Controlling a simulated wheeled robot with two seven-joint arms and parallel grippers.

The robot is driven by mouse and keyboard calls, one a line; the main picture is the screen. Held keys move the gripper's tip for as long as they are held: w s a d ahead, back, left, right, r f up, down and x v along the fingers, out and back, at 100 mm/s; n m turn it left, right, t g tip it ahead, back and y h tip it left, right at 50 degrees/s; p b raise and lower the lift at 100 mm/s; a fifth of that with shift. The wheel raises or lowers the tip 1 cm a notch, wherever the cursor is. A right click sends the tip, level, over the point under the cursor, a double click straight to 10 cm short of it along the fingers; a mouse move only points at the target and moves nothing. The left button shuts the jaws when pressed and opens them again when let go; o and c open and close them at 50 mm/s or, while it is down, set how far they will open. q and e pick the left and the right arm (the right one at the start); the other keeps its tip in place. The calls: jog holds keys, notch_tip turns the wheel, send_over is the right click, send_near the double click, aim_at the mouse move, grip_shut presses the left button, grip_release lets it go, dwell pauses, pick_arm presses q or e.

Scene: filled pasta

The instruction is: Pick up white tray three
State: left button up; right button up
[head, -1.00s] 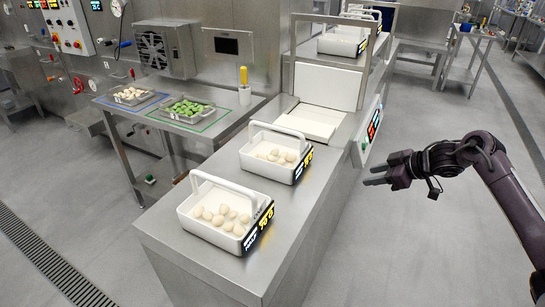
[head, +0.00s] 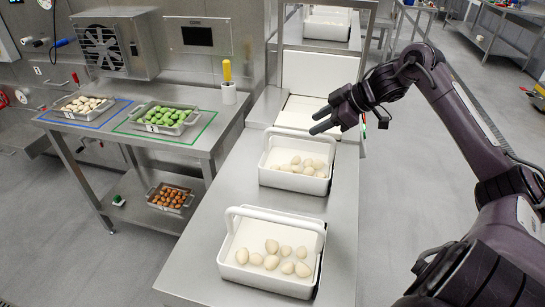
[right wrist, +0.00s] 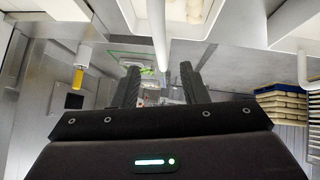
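Two white trays with upright white handles stand on the steel counter, each holding several pale round pieces. The near tray (head: 268,286) is at the bottom and the middle tray (head: 293,181) is behind it. Another white tray (head: 328,27) stands at the far end. I cannot read which is number three. My right gripper (head: 315,122) is open and empty by the raised handle of the middle tray. In the right wrist view, the gripper (right wrist: 160,80) has its fingers apart and a white handle bar (right wrist: 158,35) shows ahead between them. My left gripper is not in view.
A side table at left holds steel trays of pale pieces (head: 84,106) and green pieces (head: 165,117). A tray of brown pieces (head: 170,197) sits on its lower shelf. A yellow-handled tool (head: 227,75) stands in a holder. White panels (head: 318,72) rise behind the middle tray.

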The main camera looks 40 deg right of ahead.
aim_at(302, 134)
jog(key=shift+p+x, duration=0.45)
jog(key=shift+x, duration=0.45)
jog(key=shift+w+f, duration=0.1)
jog(key=shift+f, duration=0.2)
jog(key=p+x, duration=0.2)
jog(key=x, duration=0.2)
jog(key=shift+w+f, duration=0.1)
jog(key=shift+f, duration=0.1)
jog(key=shift+w+a+f, duration=0.1)
jog(key=shift+w+f, duration=0.05)
jog(key=shift+f, duration=0.1)
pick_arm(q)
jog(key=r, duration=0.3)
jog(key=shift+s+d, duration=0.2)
pick_arm(e)
jog(key=shift+c, duration=0.4)
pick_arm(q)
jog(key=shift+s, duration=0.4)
pick_arm(e)
grip_shut()
